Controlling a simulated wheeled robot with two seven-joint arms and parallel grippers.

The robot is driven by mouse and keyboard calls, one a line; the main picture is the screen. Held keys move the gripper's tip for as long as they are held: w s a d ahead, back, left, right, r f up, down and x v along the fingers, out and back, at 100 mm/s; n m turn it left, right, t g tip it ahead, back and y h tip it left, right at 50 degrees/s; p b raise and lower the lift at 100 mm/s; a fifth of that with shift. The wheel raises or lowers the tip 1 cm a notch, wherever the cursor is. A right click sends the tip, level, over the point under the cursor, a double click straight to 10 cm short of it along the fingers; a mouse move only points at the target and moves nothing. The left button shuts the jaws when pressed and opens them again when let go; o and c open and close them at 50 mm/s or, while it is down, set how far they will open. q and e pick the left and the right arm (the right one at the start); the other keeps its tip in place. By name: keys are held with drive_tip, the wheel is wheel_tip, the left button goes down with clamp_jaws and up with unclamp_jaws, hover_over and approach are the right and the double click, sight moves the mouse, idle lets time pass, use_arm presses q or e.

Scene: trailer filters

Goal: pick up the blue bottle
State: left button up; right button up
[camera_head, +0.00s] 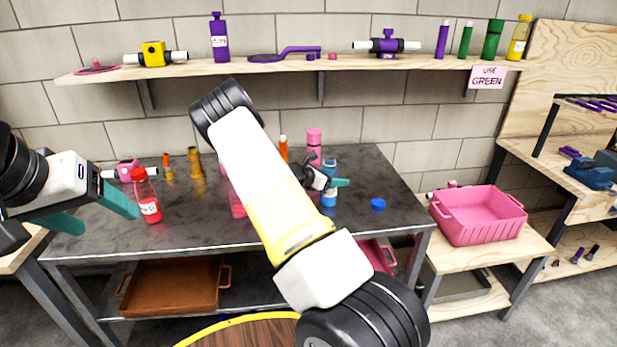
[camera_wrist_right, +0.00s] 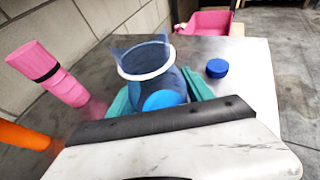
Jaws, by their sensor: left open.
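The blue bottle (camera_head: 328,197) stands on the dark metal table, partly hidden by my right gripper. In the right wrist view the bottle (camera_wrist_right: 150,68) is see-through blue with a white ring near its top. My right gripper (camera_head: 330,180) has its teal fingers (camera_wrist_right: 160,95) on both sides of the bottle, close against it. I cannot tell whether they press on it. My left gripper (camera_head: 118,206) is open and empty at the table's left, beside a red bottle (camera_head: 147,197).
A blue cap (camera_head: 378,204) lies right of the bottle. A pink bottle (camera_head: 314,141) and an orange one (camera_head: 283,149) stand behind it. A pink crate (camera_head: 467,238) sits at the right. A shelf (camera_head: 280,65) with bottles and tools runs above the table.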

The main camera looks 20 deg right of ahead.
clamp_jaws()
drive_tip(key=shift+r, duration=0.15)
